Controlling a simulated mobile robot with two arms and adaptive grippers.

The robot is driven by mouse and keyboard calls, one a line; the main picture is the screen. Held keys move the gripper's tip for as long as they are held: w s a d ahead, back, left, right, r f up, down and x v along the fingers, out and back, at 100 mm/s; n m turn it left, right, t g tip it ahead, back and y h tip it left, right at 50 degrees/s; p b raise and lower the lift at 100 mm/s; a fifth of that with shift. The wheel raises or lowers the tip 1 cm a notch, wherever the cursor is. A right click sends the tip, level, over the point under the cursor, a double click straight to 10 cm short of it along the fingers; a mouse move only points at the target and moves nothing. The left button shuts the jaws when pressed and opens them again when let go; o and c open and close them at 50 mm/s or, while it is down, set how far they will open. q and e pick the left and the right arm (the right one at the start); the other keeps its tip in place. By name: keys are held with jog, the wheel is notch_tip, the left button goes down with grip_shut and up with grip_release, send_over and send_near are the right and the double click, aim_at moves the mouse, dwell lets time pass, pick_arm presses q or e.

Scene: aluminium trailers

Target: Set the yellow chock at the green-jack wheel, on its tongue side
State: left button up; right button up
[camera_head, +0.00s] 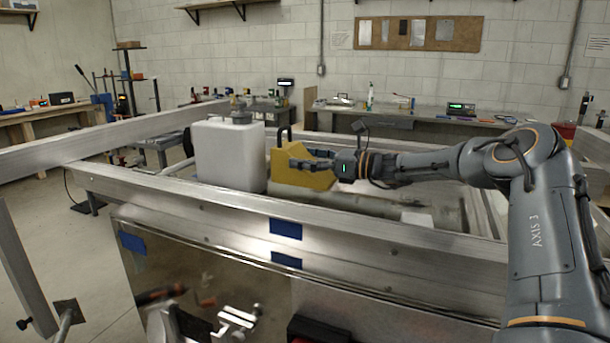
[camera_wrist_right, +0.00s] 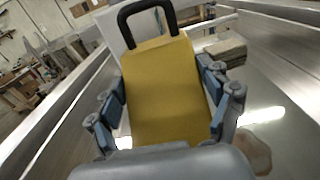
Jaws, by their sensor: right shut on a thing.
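The yellow chock (camera_head: 290,168) with a dark loop handle is inside the aluminium trailer frame, just right of a white plastic tank. My right gripper (camera_head: 305,164) reaches it from the right and is shut on it. In the right wrist view the chock (camera_wrist_right: 163,90) fills the middle, between the two fingers of my gripper (camera_wrist_right: 165,105), with its handle pointing away. Whether the chock touches the surface under it, I cannot tell. My left gripper does not show. I cannot make out a green jack or its wheel in either view.
The white tank (camera_head: 228,155) stands close on the chock's left. The near aluminium rail (camera_head: 230,206) with blue tape runs in front, and another beam (camera_head: 110,138) crosses at left. Workbenches (camera_head: 430,122) line the back wall. Open floor shows at the lower left.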

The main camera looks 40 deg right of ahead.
jog(key=shift+w+d+f, duration=0.35)
jog(key=shift+w+f, duration=0.15)
jog(key=shift+f, duration=0.15)
notch_tip(320, 180, down, 3)
jog(key=shift+r, duration=0.1)
jog(key=shift+b, duration=0.3)
jog(key=o, duration=1.6)
jog(key=shift+f, duration=0.2)
jog(key=shift+o, duration=0.2)
